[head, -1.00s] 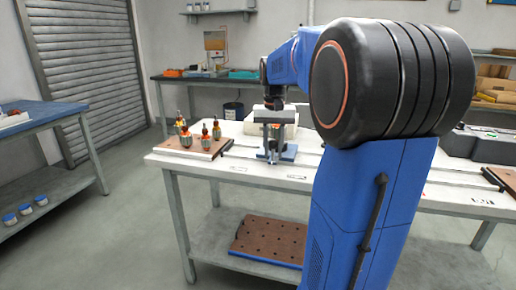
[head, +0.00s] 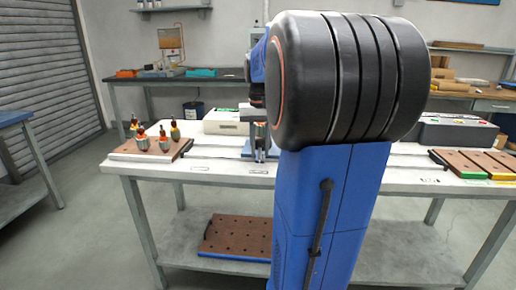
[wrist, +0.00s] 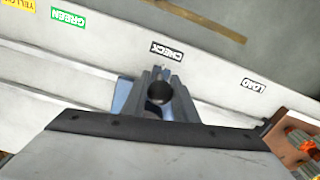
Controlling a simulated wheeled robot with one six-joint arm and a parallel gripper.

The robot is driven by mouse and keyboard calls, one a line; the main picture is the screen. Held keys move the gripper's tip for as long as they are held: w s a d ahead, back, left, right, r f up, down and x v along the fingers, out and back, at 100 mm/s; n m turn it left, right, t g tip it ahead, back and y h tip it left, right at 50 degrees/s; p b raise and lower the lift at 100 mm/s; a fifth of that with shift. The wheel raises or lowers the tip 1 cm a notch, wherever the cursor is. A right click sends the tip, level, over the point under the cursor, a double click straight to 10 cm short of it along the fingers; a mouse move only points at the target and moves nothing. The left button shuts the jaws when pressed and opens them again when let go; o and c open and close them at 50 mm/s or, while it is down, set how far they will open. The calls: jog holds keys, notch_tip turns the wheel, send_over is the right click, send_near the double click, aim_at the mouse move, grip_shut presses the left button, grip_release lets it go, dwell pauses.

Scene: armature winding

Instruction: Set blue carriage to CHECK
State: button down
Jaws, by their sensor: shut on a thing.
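The carriage lies beside the CHECK label (wrist: 165,50), with the LOAD label (wrist: 253,85) farther right in that view. My gripper (head: 258,103) is over the carriage and shut on its upper part.
A brown-topped board (head: 120,153) with several orange-and-metal armatures stands at the table's left end. The GREEN label (wrist: 68,17) is farther along the track. A grey case (head: 455,132) and coloured trays (head: 470,160) are at the right. My arm hides the table's middle.

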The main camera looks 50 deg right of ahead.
jog(key=c, duration=1.4)
grip_release()
jog(key=shift+c, duration=0.2)
jog(key=shift+r, duration=0.1)
notch_tip(320, 180, up, 17)
jog(key=shift+r, duration=0.15)
jog(key=s+a+f+n+t, duration=0.1)
jog(key=s+a+f, duration=0.3)
jog(key=a+f, duration=0.5)
jog(key=s+a+f+n+t, duration=0.2)
jog(key=s+a+f+n, duration=0.2)
jog(key=a+f, duration=0.6)
jog(key=s+a+f+n+t, duration=0.1)
jog(key=s+a+f+n, duration=0.2)
jog(key=a+f, duration=0.6)
jog(key=s, duration=0.2)
jog(key=shift+s+a+f+t, duration=0.2)
jog(key=shift+s+f+t, duration=0.15)
jog(key=shift+s+t, duration=0.05)
